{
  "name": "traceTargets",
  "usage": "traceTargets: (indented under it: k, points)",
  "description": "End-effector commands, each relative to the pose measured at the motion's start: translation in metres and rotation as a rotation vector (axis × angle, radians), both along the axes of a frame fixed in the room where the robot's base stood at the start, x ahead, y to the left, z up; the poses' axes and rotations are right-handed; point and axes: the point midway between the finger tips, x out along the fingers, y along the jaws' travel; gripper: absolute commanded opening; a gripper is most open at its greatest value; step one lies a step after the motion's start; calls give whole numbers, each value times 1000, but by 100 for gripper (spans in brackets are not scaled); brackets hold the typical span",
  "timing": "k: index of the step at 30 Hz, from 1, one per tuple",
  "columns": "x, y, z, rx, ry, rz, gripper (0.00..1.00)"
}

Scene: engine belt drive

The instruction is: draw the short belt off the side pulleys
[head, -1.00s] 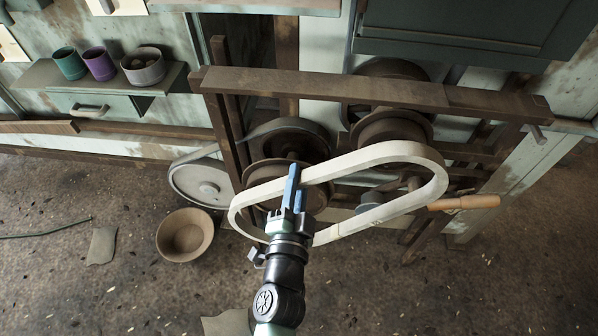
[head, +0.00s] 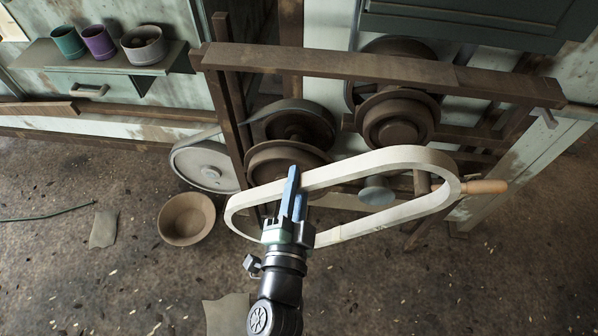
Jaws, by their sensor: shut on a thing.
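The short belt, a cream closed loop (head: 395,158), stretches from my gripper to the right, in front of the machine. My gripper (head: 293,195), with blue fingers, is shut on the belt near its left end. The brown lower left pulley (head: 265,158) is behind the left part of the belt. The brown upper right pulley (head: 398,122) is just above and behind the belt's upper run. The belt appears clear of both pulley rims. A small grey disc (head: 376,191) shows through the loop. Whether the shaft by the right end passes through the loop, I cannot tell.
A wooden handle (head: 484,187) sticks out beyond the belt's right end. A brown beam (head: 330,65) crosses above the pulleys. A grey belt (head: 240,119) runs to a pale wheel (head: 207,167) at the left. A brown bowl (head: 187,218) stands on the floor, which is mostly open in front.

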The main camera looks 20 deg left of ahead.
Motion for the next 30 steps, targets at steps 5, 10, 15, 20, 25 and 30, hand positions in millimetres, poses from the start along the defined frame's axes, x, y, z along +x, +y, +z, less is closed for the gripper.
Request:
traceTargets:
  k: [5, 10, 15, 20, 25, 30]
  points:
    - [-22, -6, -2, 0, -1, 1, 0]
    - [-42, -11, -2, 0, 0, 1, 0]
    - [-57, -16, -1, -1, -1, 1, 0]
    - [-61, -18, 2, 0, -4, 0, 0]
    - [-61, -18, 2, 0, -4, 0, 0]
    - [-61, -18, 2, 0, -4, 0, 0]
